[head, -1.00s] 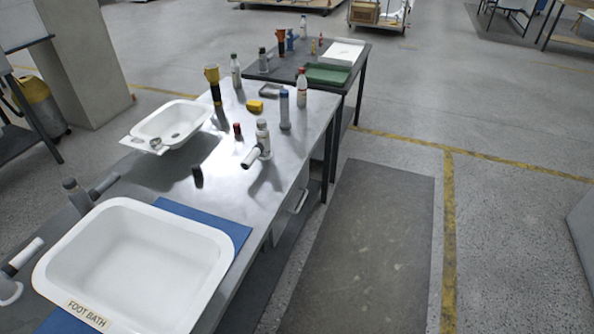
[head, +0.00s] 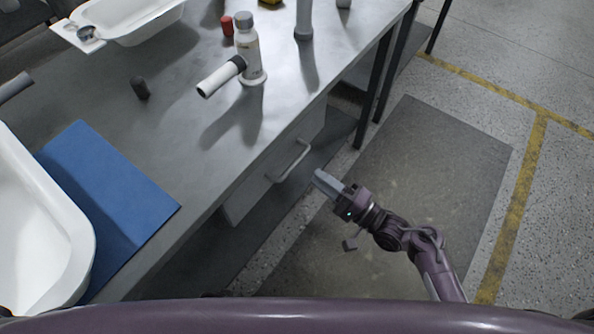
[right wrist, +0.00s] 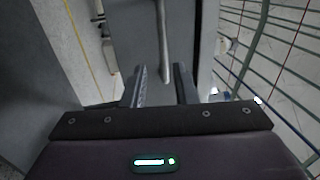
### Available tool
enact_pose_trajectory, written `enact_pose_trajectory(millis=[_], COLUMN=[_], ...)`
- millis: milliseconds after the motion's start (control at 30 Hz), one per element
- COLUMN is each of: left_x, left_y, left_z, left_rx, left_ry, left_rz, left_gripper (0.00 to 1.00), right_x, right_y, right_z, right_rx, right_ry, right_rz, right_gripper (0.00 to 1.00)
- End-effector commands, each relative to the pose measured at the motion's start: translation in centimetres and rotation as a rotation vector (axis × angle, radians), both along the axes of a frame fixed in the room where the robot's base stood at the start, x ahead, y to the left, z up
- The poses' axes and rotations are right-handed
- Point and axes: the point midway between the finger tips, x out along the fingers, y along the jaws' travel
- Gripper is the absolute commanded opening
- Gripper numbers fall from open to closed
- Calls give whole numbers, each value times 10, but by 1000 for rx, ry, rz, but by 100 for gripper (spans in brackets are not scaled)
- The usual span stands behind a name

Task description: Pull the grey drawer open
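The grey drawer (head: 248,196) is under the near side of the workbench and looks shut. Its pale bar handle (head: 290,163) stands out from the front. My right gripper (head: 325,182) is in front of the drawer, a little right of the handle and apart from it, pointing towards it. In the right wrist view the two fingers (right wrist: 160,86) are apart with nothing between them. The handle (right wrist: 164,45) lies ahead, lined up with the gap, against the grey drawer front (right wrist: 188,35). My left gripper is not in view.
The workbench top (head: 185,150) holds a white basin (head: 35,230), a blue mat (head: 110,195), a white bottle (head: 248,50) and a white-and-black cylinder (head: 220,77). Dark table legs (head: 375,85) stand beyond the drawer. A dark floor mat (head: 430,150) leaves free room on the right.

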Motion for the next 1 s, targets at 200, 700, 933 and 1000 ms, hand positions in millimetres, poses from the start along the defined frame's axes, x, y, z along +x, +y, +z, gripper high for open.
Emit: enact_pose_trajectory(millis=[200, 700, 933, 1000], left_x=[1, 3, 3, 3], left_y=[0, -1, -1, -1], left_z=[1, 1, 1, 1], left_rx=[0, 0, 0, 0], left_ry=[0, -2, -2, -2], left_rz=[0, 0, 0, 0], left_gripper=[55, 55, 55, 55], right_x=[16, 44, 44, 44], right_y=[24, 62, 61, 61], right_z=[11, 17, 17, 17], right_rx=[16, 10, 9, 9], right_ry=[-2, 1, 1, 1], right_rz=[7, 6, 5, 5], right_gripper=[26, 26, 18, 9])
